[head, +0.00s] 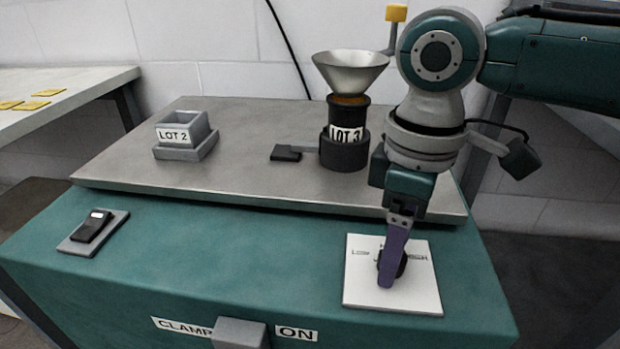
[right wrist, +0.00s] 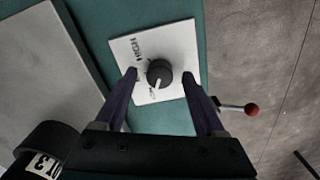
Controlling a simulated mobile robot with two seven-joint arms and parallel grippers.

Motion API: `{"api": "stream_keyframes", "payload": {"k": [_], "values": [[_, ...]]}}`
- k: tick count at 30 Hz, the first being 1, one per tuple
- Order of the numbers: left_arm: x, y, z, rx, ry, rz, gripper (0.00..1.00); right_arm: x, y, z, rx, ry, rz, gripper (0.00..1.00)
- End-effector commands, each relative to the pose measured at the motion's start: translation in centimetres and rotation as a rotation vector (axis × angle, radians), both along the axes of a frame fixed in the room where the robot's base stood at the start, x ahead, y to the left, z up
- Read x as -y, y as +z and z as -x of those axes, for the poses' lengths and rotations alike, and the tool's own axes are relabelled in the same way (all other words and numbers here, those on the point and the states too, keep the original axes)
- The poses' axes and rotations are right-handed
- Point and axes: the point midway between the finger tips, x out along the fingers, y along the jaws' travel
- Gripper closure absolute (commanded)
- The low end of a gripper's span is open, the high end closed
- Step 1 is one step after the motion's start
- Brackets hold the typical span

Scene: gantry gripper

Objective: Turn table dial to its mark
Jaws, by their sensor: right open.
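The dial is a round black knob on a square white plate (head: 420,292) at the table's front right. In the right wrist view the dial (right wrist: 160,72) shows a white pointer line toward the bottom of the picture, near a small label. The word HIGH is readable at the upper left of the plate (right wrist: 180,42); other print is partly hidden. My right gripper (head: 391,278) points down over the dial. In the right wrist view its purple fingers are open, one on each side of the dial, with gaps visible. My left gripper is not in view.
A funnel (head: 350,72) stands over a black LOT 3 holder (head: 345,155) behind. A grey LOT 2 box (head: 183,130) and a small black device (head: 92,226) are at left. A grey block (head: 240,333) sits on the front between CLAMP and ON labels. A red-knobbed lever (right wrist: 251,109) juts out.

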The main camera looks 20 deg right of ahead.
Motion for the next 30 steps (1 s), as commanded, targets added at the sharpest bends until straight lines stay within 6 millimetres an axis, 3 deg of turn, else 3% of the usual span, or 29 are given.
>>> {"api": "stream_keyframes", "payload": {"k": [10, 27, 30], "values": [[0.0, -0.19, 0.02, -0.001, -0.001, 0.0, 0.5, -0.03, -0.48, -0.02, 0.001, 0.001, 0.0, 0.29], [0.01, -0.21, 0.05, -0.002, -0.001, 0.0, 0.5, 0.0, -0.46, -0.02, 0.001, 0.001, 0.0, 0.94], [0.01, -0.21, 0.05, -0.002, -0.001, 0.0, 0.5, 0.0, -0.45, -0.02, 0.001, 0.001, 0.0, 1.0]]}}
